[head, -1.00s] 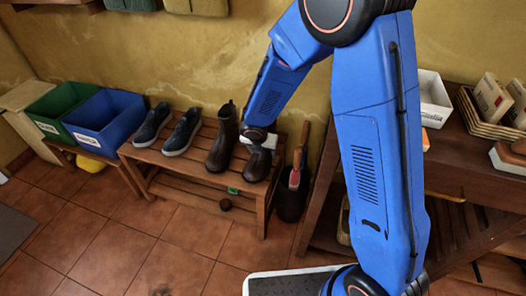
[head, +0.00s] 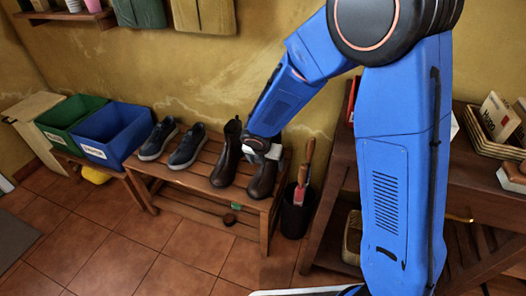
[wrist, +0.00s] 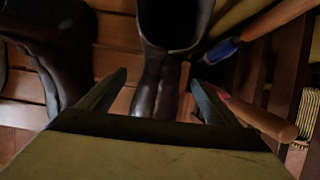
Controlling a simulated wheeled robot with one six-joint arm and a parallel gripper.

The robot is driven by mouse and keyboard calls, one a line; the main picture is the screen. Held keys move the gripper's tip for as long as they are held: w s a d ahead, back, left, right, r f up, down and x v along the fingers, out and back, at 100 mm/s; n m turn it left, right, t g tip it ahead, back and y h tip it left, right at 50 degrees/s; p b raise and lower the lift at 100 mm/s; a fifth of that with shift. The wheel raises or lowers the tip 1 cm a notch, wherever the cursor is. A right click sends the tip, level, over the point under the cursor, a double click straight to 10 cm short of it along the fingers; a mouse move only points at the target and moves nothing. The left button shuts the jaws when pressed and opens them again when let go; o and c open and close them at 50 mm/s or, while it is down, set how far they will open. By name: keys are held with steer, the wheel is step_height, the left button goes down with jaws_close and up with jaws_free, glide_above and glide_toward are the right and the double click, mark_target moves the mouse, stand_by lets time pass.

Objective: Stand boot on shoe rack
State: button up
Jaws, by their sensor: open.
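The shoe rack (head: 180,193) is a low slatted wooden bench against the wall. Two dark brown boots stand upright at its right end, the left boot (head: 225,160) and the right boot (head: 262,182). My gripper (head: 262,151) is at the top of the right boot and hides part of its shaft. In the wrist view, my gripper's fingers (wrist: 158,80) are spread apart, with the right boot (wrist: 170,50) between and beyond them. The left boot (wrist: 62,50) is left of the fingers there. Whether a finger touches the boot cannot be told.
Dark blue sneakers (head: 187,148) stand on the rack's left part. A dark bin (head: 297,213) with wooden-handled tools is close to the right of the rack. Blue (head: 113,136) and green (head: 72,117) boxes stand left. A wooden table (head: 385,180) is at right.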

steer(key=v, duration=1.2)
steer(key=shift+r, duration=0.15)
